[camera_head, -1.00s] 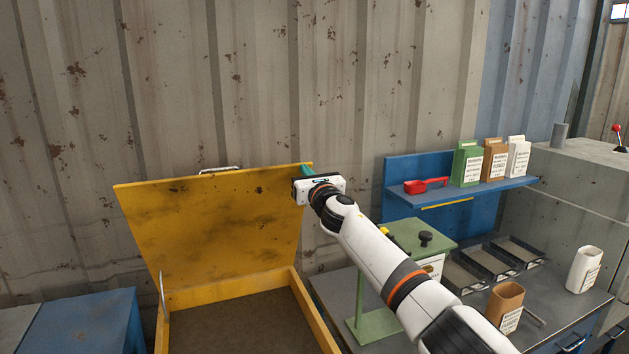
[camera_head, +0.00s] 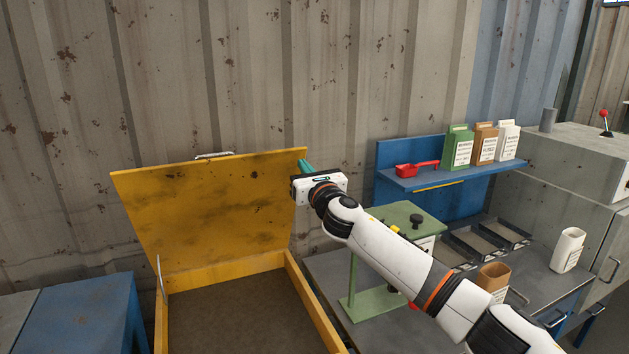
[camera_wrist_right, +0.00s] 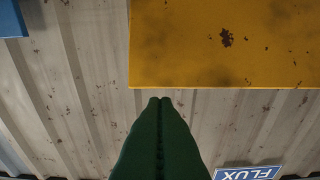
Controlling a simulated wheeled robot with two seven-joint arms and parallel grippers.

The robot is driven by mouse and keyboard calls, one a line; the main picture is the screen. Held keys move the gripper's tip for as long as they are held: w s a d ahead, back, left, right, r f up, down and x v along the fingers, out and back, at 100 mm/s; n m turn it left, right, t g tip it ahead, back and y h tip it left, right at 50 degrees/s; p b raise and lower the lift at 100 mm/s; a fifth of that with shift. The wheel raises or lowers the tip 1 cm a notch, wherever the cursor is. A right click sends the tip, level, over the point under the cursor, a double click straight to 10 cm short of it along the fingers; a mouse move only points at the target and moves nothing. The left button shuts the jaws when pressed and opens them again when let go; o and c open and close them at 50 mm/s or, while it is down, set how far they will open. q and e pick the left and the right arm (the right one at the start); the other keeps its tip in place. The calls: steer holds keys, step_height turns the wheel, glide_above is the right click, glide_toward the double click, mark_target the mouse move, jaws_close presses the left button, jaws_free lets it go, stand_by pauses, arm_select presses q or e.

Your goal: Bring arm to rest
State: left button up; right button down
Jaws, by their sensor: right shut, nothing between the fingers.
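My right arm (camera_head: 395,262) reaches in from the lower right in the head view. Its gripper (camera_head: 304,166) is near the right edge of the raised yellow lid (camera_head: 205,215), with its teal fingers pointing away and up. In the right wrist view the green fingers (camera_wrist_right: 160,101) are pressed together and empty, with their tips just beside the lid's edge (camera_wrist_right: 225,60). I cannot tell whether they touch the lid. My left gripper is in no view.
The open yellow box (camera_head: 315,305) stands below the lid. To the right, a grey workbench (camera_head: 535,280) holds a green stand (camera_head: 405,215), trays and containers. A blue shelf (camera_head: 450,180) carries a red scoop (camera_head: 415,169) and several boxes. A corrugated wall (camera_head: 330,80) closes off the back.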

steer(key=s+d+f+m+g+h+b, duration=0.1)
steer(key=s+d+f+m+g+h, duration=0.15)
steer(key=s+f+m, duration=0.95)
steer(key=s+d+f+m+g+h, duration=0.1)
steer(key=s+f+m+g, duration=0.2)
steer(key=s+f+m, duration=0.65)
steer(key=s+d+f+m+g+h, duration=0.1)
steer(key=s+d+f+m+g, duration=0.35)
steer(key=s, duration=0.65)
steer(key=s+d+f+m+g+h, duration=0.15)
steer(key=s+d+f+m, duration=0.25)
steer(key=s+f+m, duration=0.5)
steer(key=s+d+f+m+g, duration=0.3)
steer(key=s+d+f+g, duration=0.15)
steer(key=s, duration=0.85)
step_height(320, 180, down, 30)
steer(key=s+b, duration=0.1)
steer(key=b, duration=0.3)
steer(key=s+d+f+g+b, duration=0.2)
steer(key=s+d+f, duration=0.1)
steer(key=s+f, duration=1.3)
step_height(320, 180, down, 2)
steer(key=shift+s+f+n, duration=0.1)
steer(key=shift+s+n, duration=0.05)
steer(key=shift+n, duration=0.25)
